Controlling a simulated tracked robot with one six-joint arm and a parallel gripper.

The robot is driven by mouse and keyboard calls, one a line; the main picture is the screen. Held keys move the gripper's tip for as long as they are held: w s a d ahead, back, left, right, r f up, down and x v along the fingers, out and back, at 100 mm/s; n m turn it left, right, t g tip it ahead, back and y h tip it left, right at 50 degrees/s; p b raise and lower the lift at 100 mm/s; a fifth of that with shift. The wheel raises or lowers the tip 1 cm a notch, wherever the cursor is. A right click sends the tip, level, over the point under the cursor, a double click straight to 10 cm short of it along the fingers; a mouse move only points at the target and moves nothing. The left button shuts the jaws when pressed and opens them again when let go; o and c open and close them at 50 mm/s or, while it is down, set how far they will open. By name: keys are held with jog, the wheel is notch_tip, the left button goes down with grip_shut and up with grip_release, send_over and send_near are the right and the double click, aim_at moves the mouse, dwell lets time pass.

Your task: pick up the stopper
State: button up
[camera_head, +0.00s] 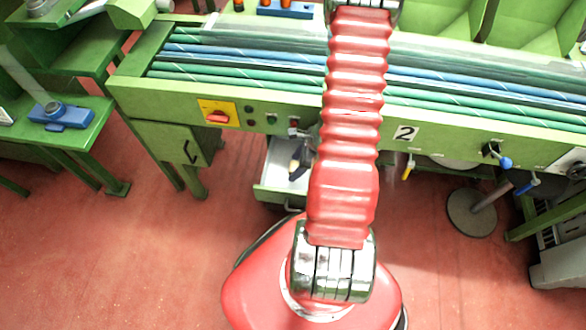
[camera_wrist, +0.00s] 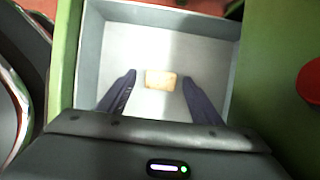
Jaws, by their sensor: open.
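The stopper (camera_wrist: 161,79) is a small tan cork piece lying on the pale floor of an open drawer (camera_wrist: 92,55). In the wrist view my gripper (camera_wrist: 159,77) is open, with one dark finger to the left of the stopper and one to the right. Gaps show between the stopper and both fingers. How high the fingertips are above the drawer floor is hard to tell. In the head view the drawer (camera_head: 270,180) sticks out under the green bench, and my red arm hides part of it. I cannot make out the stopper clearly there.
The green bench (camera_head: 270,122) carries blue and green rails and a red switch (camera_head: 218,117) on a yellow plate. A round-based stand (camera_head: 472,214) is at the right. The red floor (camera_head: 110,250) at left is clear.

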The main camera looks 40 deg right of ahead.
jog(key=shift+c, duration=0.2)
dwell(0.4)
jog(key=c, duration=1.1)
